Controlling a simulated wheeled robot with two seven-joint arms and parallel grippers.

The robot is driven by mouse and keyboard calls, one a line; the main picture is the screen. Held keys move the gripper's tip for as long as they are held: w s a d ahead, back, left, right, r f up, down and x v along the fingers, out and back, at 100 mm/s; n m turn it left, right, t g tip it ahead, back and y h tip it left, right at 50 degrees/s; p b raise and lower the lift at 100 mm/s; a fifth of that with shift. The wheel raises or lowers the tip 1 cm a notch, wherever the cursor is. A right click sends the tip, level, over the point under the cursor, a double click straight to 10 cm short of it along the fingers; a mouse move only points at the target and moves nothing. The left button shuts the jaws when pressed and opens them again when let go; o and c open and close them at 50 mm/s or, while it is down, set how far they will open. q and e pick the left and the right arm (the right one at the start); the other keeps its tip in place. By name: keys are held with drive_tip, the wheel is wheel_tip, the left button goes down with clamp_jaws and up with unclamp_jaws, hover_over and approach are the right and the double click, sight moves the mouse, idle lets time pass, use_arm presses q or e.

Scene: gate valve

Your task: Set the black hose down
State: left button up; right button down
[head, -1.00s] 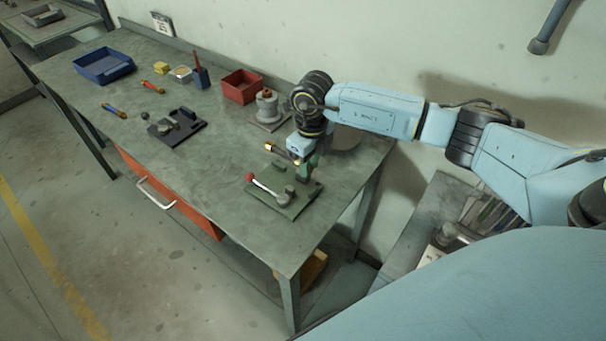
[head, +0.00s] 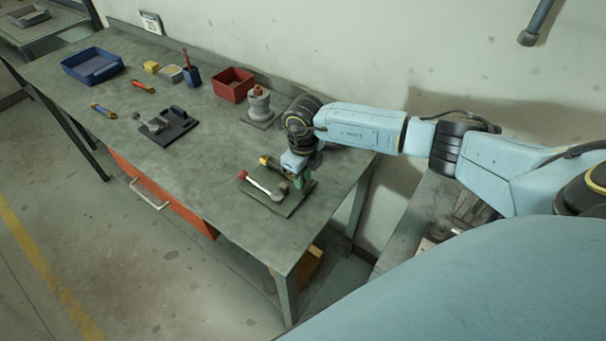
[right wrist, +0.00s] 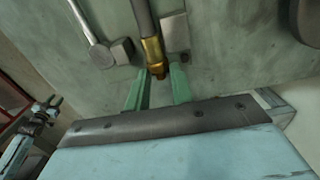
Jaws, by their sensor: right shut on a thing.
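The black hose (right wrist: 143,17) with its brass end fitting (right wrist: 151,48) shows in the right wrist view. My right gripper (right wrist: 160,70) has its green fingers on either side of the brass tip and is shut on the hose. In the head view this gripper (head: 301,182) is low over the right part of a green plate (head: 268,201), and the arm hides most of the hose. Whether the hose touches the plate cannot be told. A jaw-like part, apparently my left gripper (right wrist: 46,110), shows at the lower left of the wrist view; its opening is unclear.
A lever with a red knob (head: 242,175) lies on the plate, close to my right gripper. A grey round fixture (head: 258,103) and a red bin (head: 232,84) stand behind. A black fixture (head: 170,125) and blue tray (head: 92,66) are farther left. The middle of the bench is clear.

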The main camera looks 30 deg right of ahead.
drive_tip(key=shift+f, duration=0.25)
drive_tip(key=c, duration=1.2)
unclamp_jaws()
drive_tip(key=shift+r+p, duration=0.3)
drive_tip(key=shift+r, duration=0.25)
wheel_tip(320, 180, up, 12)
drive_tip(key=b, duration=0.1)
drive_tip(key=shift+r, duration=0.1)
